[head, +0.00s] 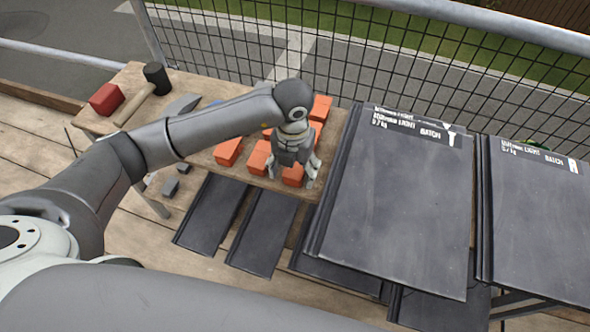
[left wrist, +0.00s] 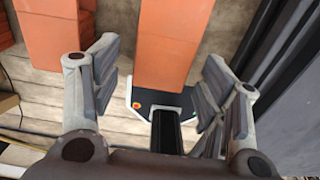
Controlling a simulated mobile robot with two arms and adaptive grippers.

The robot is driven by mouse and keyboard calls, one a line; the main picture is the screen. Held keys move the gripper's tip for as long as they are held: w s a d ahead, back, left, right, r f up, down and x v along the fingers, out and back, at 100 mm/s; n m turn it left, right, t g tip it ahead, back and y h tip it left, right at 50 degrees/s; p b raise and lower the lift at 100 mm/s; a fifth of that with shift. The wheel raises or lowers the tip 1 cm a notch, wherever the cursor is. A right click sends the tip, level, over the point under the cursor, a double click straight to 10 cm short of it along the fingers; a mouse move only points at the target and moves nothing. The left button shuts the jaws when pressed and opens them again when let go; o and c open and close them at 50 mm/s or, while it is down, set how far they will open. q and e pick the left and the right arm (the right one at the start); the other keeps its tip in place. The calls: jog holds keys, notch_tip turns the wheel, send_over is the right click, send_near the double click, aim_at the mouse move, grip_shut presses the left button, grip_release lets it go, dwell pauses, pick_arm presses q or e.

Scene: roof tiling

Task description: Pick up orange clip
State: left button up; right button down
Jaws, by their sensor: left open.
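Several orange clips, block-like in shape, lie on a wooden table (head: 205,160). My left gripper (head: 291,173) is over the clips near the table's front right edge. Its fingers are open and point down. One orange clip (head: 291,178) shows between and behind the fingers in the head view. In the left wrist view an orange clip (left wrist: 168,45) lies between the spread fingers of the gripper (left wrist: 160,68), with a gap on each side. Its far end runs out of the picture. My right gripper is in neither view.
Stacked dark roof tiles (head: 392,205) stand close on the right, with more tiles (head: 540,215) beyond. Darker tiles (head: 263,232) lie in front of the table. A mallet (head: 142,95) and a red block (head: 106,99) lie at the table's left end. A mesh fence (head: 330,60) runs behind.

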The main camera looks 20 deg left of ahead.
pick_arm(q)
notch_tip(320, 180, down, 2)
jog(key=shift+f, duration=0.1)
jog(key=c, duration=1.1)
jog(key=shift+r, duration=0.2)
jog(key=shift+r, duration=0.6)
jog(key=s+d+r, duration=0.1)
jog(key=s+r, duration=0.3)
jog(key=s+d+r, duration=0.2)
jog(key=s+r, duration=0.1)
jog(key=s, duration=0.1)
jog(key=s+d+r+b, duration=0.1)
jog(key=s+d+r, duration=0.1)
jog(key=s+r, duration=0.2)
jog(key=shift+s+d+r, duration=0.2)
jog(key=shift+s+r, duration=0.1)
jog(key=shift+s, duration=0.2)
